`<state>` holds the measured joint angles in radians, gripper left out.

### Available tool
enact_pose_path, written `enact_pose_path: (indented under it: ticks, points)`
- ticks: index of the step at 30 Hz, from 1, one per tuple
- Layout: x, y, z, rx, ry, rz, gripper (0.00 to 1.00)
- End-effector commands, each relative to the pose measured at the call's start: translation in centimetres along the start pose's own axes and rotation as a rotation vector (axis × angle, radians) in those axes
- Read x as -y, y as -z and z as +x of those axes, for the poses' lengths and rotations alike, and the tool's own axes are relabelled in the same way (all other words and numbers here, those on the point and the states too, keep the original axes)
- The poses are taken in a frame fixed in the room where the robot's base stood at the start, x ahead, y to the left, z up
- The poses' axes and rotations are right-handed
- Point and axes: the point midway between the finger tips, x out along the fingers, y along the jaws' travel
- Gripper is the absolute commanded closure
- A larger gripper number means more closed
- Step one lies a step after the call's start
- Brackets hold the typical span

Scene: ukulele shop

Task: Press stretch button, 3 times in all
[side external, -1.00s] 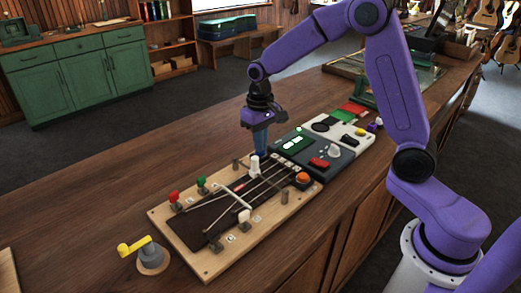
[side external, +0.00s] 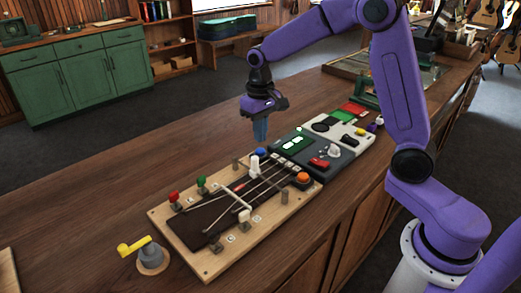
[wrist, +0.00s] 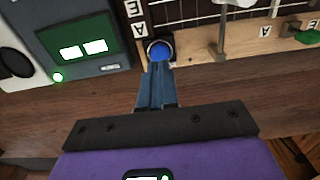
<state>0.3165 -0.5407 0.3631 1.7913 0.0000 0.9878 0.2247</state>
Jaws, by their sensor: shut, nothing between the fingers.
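My gripper (side external: 261,139) is shut and empty, its blue fingers pointing down just above a round blue button (side external: 261,152) at the far edge of the wooden string board (side external: 205,272). In the wrist view the blue button (wrist: 160,51) sits in a dark ring beside letter tiles, right at my fingertips (wrist: 157,66). In the side view a small gap shows between the fingertips and the button. I cannot read any label saying "stretch".
A dark panel (side external: 318,176) with a lit display (side external: 293,146) and red switch (side external: 319,162) adjoins the board. A yellow crank (side external: 134,246) stands at left. The counter left of my gripper is clear.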

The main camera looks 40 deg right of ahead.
Motion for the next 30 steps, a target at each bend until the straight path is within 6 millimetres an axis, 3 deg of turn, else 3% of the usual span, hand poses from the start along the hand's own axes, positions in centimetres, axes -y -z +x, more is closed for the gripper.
enact_pose_path:
  ticks: [16, 30]
  points:
    - [0.0, 0.0, -3.6, -0.002, 0.000, 0.000, 1.00]
    - [0.0, 0.0, -3.9, 0.000, 0.000, -0.001, 1.00]
